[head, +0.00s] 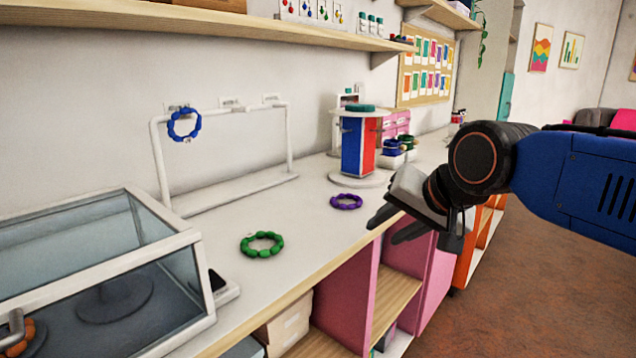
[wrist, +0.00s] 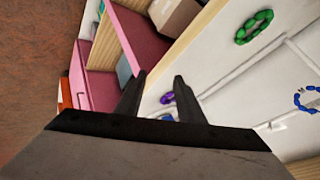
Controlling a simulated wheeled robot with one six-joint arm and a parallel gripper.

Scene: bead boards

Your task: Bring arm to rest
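My gripper (head: 392,225) is at the end of my arm, which reaches in from the right of the head view. It hangs by the front edge of the white counter (head: 318,226), to the right of a purple bead bracelet (head: 346,201). In the wrist view my gripper (wrist: 157,82) has its two dark fingers apart with nothing between them. The purple bracelet (wrist: 167,98) shows there just beyond the fingers, partly hidden by one. A green bead bracelet (head: 262,245) lies on the counter nearer to me. A blue bead bracelet (head: 184,125) hangs on a white rack.
The white rack (head: 160,160) stands at the wall. A glass case (head: 100,270) with an orange bracelet (head: 22,338) is at the left. A red and blue carousel (head: 358,145) stands farther back. Pink shelving (head: 366,295) is under the counter; open floor (head: 520,300) lies to the right.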

